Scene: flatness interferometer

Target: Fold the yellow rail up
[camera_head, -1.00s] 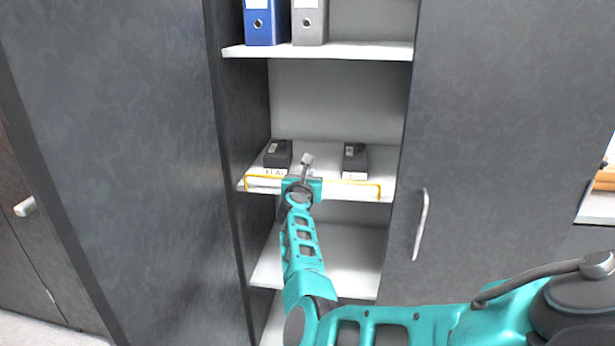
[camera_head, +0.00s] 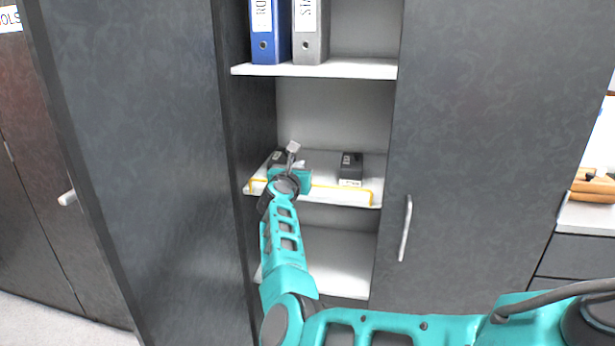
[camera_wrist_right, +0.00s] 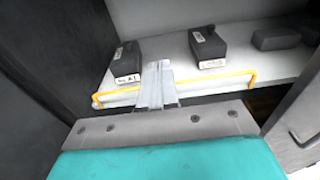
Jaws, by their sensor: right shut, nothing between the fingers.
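The yellow rail (camera_head: 330,188) is a thin bar along the front edge of the middle shelf (camera_head: 325,198), with short bent ends. It also shows in the wrist view (camera_wrist_right: 215,80), where its middle is hidden behind my right gripper. My right gripper (camera_head: 293,149) is shut and empty. It points into the shelf bay, left of the rail's middle, and its wrist covers part of the bar in the head view. In the wrist view the closed fingers (camera_wrist_right: 158,70) reach past the rail's line; I cannot tell whether they touch it. My left gripper is out of view.
Two black labelled boxes stand on the shelf, the left one (camera_wrist_right: 127,62) close to my fingers, the right one (camera_wrist_right: 207,47) farther right. A dark cabinet door (camera_head: 480,140) with a handle is at right, a dark panel (camera_head: 140,150) at left. Binders (camera_head: 310,30) stand above.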

